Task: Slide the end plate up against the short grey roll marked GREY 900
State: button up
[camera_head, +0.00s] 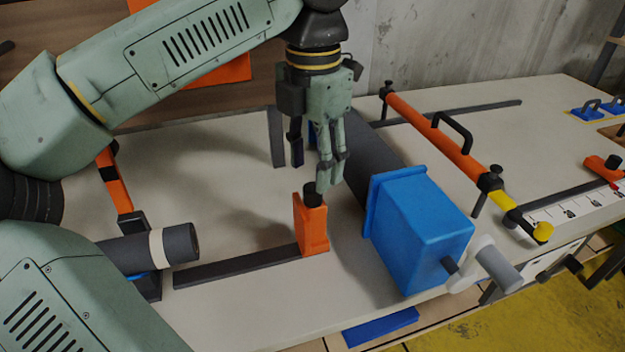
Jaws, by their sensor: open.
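The orange end plate (311,228) stands upright at the right end of a dark rail (235,266) on the bench. It has a black knob (313,194) on top. A short grey roll (126,249) with a pale band lies at the left end of the rail, partly hidden by my arm. No GREY 900 marking is readable. A wide gap separates plate and roll. My gripper (313,172) is open and empty, pointing down at the knob. Its fingertips overlap the knob's top in the picture; whether they touch it is unclear.
A blue box (420,232) with a crank handle stands right of the plate, with a long dark roll (368,160) behind it. An orange bar (435,135) with a black handle crosses the bench farther right. The pale bench top (215,180) behind the rail is clear.

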aim_at(313, 187)
jog(key=shift+f, duration=2.25)
grip_shut()
